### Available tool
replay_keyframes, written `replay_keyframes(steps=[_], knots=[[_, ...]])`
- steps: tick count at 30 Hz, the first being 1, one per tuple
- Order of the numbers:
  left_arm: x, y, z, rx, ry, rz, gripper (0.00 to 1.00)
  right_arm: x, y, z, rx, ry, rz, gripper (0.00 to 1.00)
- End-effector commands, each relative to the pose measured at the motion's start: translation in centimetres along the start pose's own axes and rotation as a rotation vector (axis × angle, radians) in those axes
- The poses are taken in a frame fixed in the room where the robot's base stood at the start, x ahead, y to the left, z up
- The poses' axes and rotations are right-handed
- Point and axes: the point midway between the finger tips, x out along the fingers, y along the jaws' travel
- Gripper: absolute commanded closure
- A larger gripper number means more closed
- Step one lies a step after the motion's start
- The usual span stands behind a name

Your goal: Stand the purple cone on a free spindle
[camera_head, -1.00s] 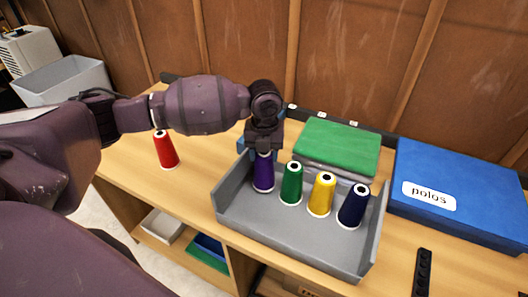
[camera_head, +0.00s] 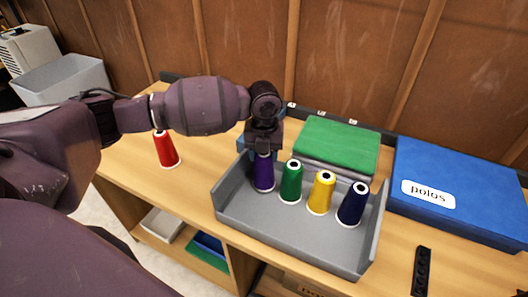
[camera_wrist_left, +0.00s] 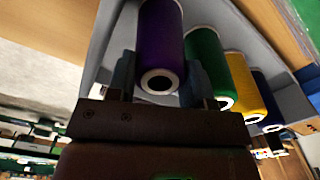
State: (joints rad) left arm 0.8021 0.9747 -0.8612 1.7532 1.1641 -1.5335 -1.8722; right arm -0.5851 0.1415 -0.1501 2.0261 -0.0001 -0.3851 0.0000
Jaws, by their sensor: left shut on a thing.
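The purple cone (camera_head: 264,173) stands at the left end of a grey tray (camera_head: 290,227), in a row with other cones. My left gripper (camera_head: 263,150) comes down over its top and is shut on it. The left wrist view shows the purple cone (camera_wrist_left: 160,35) between the two fingers of the left gripper (camera_wrist_left: 164,85), with its ringed end towards the camera. Whether its base touches the tray floor is hard to tell. No spindle can be made out clearly. My right gripper is not in view.
Green (camera_head: 291,182), yellow (camera_head: 321,193) and navy (camera_head: 353,204) cones stand right of the purple one. A red cone (camera_head: 166,149) stands apart at left. Folded green cloth (camera_head: 338,144), a blue "polos" box (camera_head: 460,190) and a black holed strip (camera_head: 422,271) lie on the bench.

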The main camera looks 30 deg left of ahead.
Motion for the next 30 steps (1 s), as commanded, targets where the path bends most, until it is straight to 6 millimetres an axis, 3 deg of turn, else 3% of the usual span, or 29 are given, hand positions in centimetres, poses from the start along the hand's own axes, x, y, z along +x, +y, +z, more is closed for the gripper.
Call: replay_keyframes(steps=[1, 6, 17, 30], knots=[[-0.1, 0.0, 0.0, 0.0, -0.001, -0.001, 0.48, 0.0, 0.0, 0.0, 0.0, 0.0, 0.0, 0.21], [-0.1, 0.0, 0.0, 0.0, -0.001, 0.0, 0.23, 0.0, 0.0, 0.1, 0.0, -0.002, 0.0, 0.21], [0.0, 0.0, 0.0, 0.0, 0.0, 0.0, 0.23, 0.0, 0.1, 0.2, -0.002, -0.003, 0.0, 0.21], [-7.6, 0.0, 0.1, 0.0, -0.005, -0.003, 0.23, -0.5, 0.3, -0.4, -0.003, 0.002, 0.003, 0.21]])
